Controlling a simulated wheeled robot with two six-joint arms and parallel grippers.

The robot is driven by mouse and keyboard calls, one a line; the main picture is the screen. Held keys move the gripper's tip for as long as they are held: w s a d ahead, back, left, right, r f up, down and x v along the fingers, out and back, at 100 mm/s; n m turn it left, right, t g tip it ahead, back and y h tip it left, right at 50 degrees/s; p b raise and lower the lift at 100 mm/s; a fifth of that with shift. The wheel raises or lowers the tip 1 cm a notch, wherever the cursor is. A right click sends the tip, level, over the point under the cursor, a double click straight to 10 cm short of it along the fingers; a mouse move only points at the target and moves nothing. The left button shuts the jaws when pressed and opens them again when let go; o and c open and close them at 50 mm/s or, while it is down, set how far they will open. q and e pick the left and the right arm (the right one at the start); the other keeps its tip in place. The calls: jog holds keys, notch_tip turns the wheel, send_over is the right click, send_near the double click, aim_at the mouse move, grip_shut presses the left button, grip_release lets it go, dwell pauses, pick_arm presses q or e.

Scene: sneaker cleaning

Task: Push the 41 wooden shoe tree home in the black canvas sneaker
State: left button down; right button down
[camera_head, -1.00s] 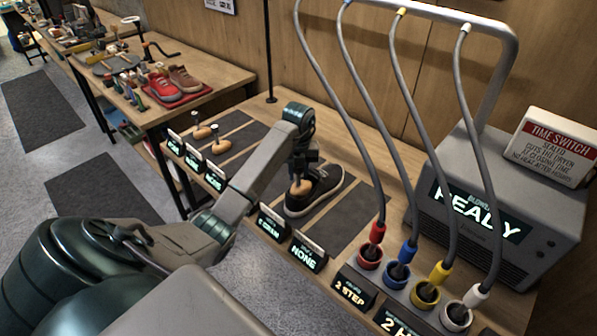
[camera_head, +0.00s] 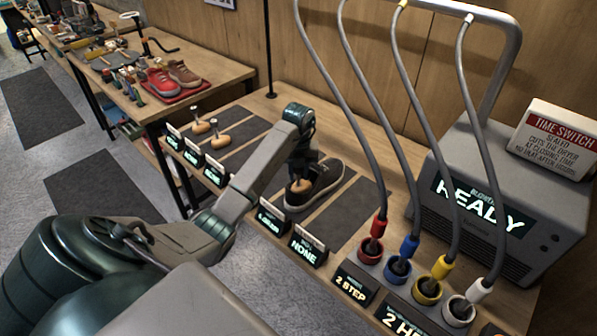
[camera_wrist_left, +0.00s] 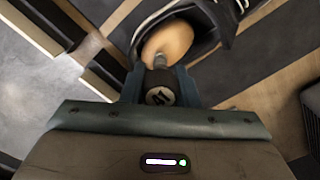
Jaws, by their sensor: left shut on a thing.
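The black canvas sneaker (camera_head: 326,187) with a pale sole lies on a dark mat on the bench. The wooden shoe tree (camera_head: 300,185) has its rounded heel block in the sneaker's opening; its front part is hidden inside. My left gripper (camera_head: 302,168) is above the heel end, pointing down. In the left wrist view, my left gripper (camera_wrist_left: 160,90) is shut on the tree's dark knob, which bears a number that looks like 41. A short metal stem joins the knob to the wooden block (camera_wrist_left: 168,40). The sneaker (camera_wrist_left: 207,20) surrounds the block. My right gripper is not in view.
Two more shoe trees (camera_head: 222,139) stand on mats to the left. Small label signs (camera_head: 308,248) line the bench's front edge. Coloured hose nozzles (camera_head: 409,248) and a grey dryer box (camera_head: 470,215) stand to the right. An empty dark mat (camera_head: 350,215) lies beside the sneaker.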

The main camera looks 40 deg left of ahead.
pick_arm(q)
jog(key=shift+f+b, duration=0.55)
jog(key=shift+f, duration=0.35)
jog(key=c, duration=1)
grip_release()
jog(key=shift+r, duration=0.1)
jog(key=shift+c, duration=0.2)
jog(key=shift+r, duration=0.3)
jog(key=shift+r+b, duration=0.65)
jog(key=shift+r, duration=0.3)
notch_tip(320, 180, up, 8)
jog(key=p, duration=0.8)
jog(key=shift+r, duration=0.15)
